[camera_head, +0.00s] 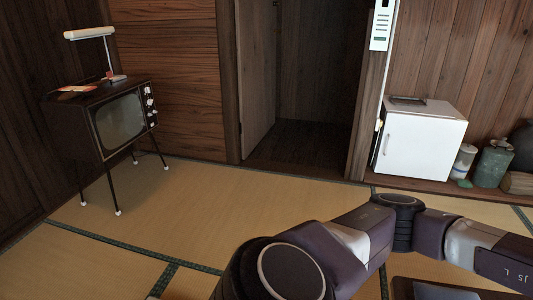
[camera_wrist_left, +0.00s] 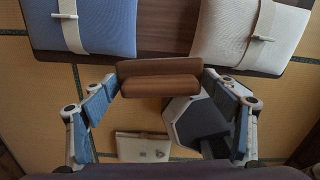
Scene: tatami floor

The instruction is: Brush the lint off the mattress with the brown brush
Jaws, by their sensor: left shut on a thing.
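In the left wrist view my left gripper (camera_wrist_left: 159,82) is shut on the brown brush (camera_wrist_left: 158,67), which spans between its two fingertips. The brush is a short brown block with a lighter brown lower part. Beyond it lie a blue padded piece (camera_wrist_left: 82,32) and a cream padded piece (camera_wrist_left: 232,35), each with a band across it, on a dark brown surface (camera_wrist_left: 155,38). I cannot tell which thing is the mattress, and I make out no lint. Neither gripper shows in the head view; my right gripper is in neither view.
Tatami floor (camera_head: 200,208) is open ahead. An old television (camera_head: 120,118) with a lamp (camera_head: 92,34) on top stands left. A white fridge (camera_head: 421,140), a green canister (camera_head: 491,163) and a doorway (camera_head: 305,100) are at the back. A pale flat thing (camera_wrist_left: 142,146) lies below the gripper.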

